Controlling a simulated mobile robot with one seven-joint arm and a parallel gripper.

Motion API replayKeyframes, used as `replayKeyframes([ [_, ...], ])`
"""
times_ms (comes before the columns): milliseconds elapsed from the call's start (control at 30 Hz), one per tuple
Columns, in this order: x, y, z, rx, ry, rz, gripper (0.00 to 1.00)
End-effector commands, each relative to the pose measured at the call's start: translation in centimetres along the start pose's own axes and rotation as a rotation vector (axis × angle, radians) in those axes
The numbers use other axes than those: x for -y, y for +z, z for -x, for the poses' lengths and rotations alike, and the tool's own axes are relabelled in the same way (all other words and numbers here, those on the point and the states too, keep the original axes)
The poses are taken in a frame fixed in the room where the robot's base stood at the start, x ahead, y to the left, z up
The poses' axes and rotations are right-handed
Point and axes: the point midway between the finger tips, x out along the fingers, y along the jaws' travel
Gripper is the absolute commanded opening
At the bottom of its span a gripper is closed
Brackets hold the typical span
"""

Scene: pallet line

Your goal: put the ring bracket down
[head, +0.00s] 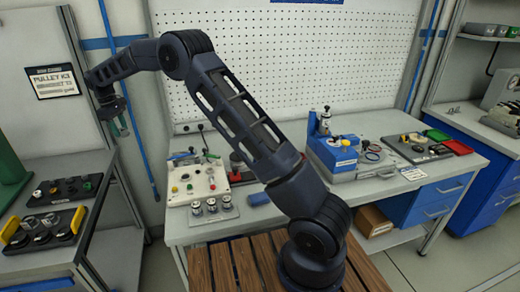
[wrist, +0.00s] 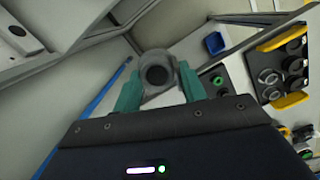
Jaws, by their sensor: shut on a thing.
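The ring bracket (wrist: 146,91) is a grey part with a round dark hole, seen in the wrist view between the two teal fingers of my gripper (wrist: 159,82). My gripper is shut on it, one finger against each side. In the head view my gripper (head: 119,122) is at the upper left, raised in front of the wall and above the gap beside the left bench. The bracket cannot be made out clearly there. It is held in the air, apart from the bench tops.
The left bench (head: 40,262) carries a black tray of knobs (head: 66,190) and a tray with yellow handles (head: 45,230). The middle bench (head: 250,212) holds a control box (head: 197,181) and a blue machine (head: 332,153). A blue bin (wrist: 214,43) shows in the wrist view.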

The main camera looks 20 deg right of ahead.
Motion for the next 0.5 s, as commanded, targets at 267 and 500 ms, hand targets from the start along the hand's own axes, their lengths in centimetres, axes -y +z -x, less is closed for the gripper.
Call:
replayKeyframes([
  [267, -10.5, 7.0, -0.6, 0.001, -0.019, -0.159, 0.15],
  [500, -18.4, 14.0, -1.3, 0.001, -0.035, -0.292, 0.15],
])
